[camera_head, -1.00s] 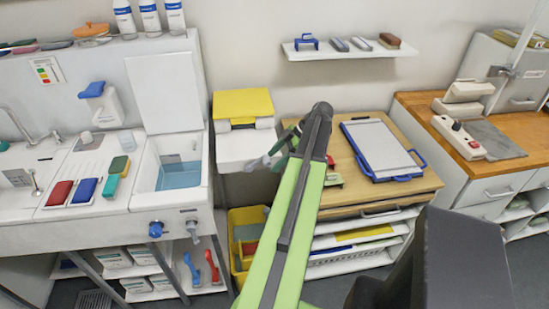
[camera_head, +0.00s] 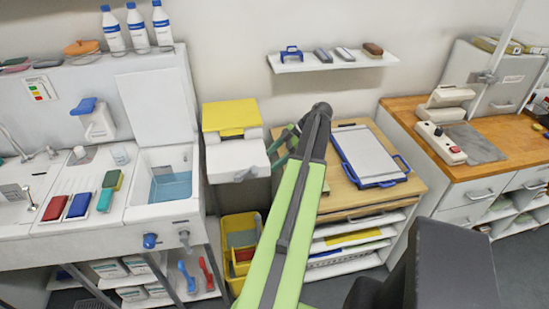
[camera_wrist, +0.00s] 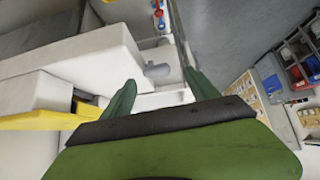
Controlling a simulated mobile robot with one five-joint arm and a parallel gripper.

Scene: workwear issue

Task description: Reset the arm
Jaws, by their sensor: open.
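My green arm reaches up through the middle of the head view. My gripper (camera_head: 281,146) is at its far end, partly hidden behind the dark wrist joint, near the front right of the white box with the yellow top (camera_head: 231,117). In the wrist view my gripper (camera_wrist: 160,92) shows two dark green fingers spread apart with nothing between them. A white body with a grey knob (camera_wrist: 158,71) lies beyond the gap; whether the fingers touch anything cannot be told.
The wooden-topped cabinet with a blue-edged clipboard (camera_head: 370,154) stands right of the arm. The sink unit (camera_head: 102,232) is at left, a yellow bin (camera_head: 229,284) is low down, and a wall shelf (camera_head: 300,66) hangs above. An orange-brown worktop (camera_head: 405,109) is at right.

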